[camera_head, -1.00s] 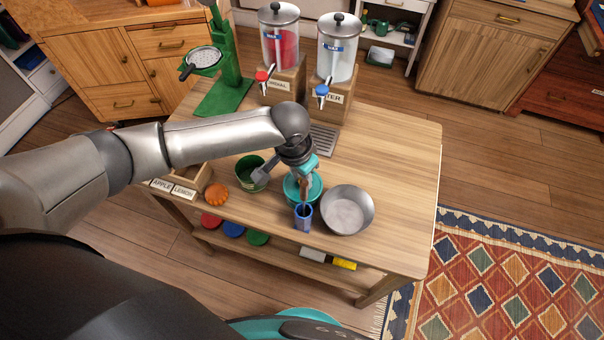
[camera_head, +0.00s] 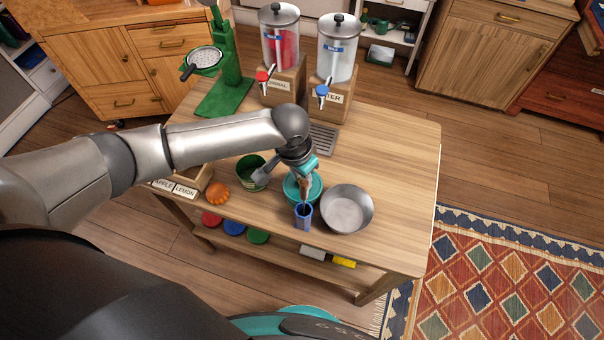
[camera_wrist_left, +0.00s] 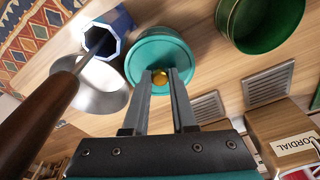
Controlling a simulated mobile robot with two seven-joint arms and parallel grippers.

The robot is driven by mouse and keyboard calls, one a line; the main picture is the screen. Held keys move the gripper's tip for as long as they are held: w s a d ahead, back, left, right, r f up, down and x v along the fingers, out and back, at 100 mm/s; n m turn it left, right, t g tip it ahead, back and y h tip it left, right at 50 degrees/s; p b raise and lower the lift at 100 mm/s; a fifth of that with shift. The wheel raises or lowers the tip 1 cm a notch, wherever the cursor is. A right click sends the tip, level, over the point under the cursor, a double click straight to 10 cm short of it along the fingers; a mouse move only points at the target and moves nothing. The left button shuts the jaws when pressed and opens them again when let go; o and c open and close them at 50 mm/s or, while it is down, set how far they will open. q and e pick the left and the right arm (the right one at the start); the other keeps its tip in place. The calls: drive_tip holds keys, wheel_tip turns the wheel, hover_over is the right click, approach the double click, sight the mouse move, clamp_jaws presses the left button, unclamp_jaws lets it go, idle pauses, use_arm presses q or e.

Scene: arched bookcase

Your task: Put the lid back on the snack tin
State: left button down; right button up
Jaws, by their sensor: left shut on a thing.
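My left gripper (camera_wrist_left: 158,80) is shut on the small gold knob (camera_wrist_left: 160,77) of a round teal lid (camera_wrist_left: 150,55). In the head view, the gripper (camera_head: 303,176) is over the teal tin and lid (camera_head: 313,190) near the table's front edge. The lid looks level and lined up with the teal body. I cannot tell whether it rests on the tin or is slightly above it, because the gripper hides part of it. My right gripper is not in view.
A blue cup (camera_head: 302,218) with a brown-handled tool stands just in front, a metal bowl (camera_head: 347,208) to the right. A green open container (camera_head: 250,166) and orange fruit (camera_head: 217,194) are left. Drink dispensers (camera_head: 334,60) stand behind. The table's right side is clear.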

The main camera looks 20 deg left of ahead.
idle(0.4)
use_arm(q)
drive_tip(key=shift+c, duration=0.8)
unclamp_jaws()
drive_tip(key=shift+r, duration=0.1)
drive_tip(key=shift+r+p, duration=3.45)
drive_tip(key=shift+p, duration=0.9)
clamp_jaws()
drive_tip(key=shift+f, duration=0.15)
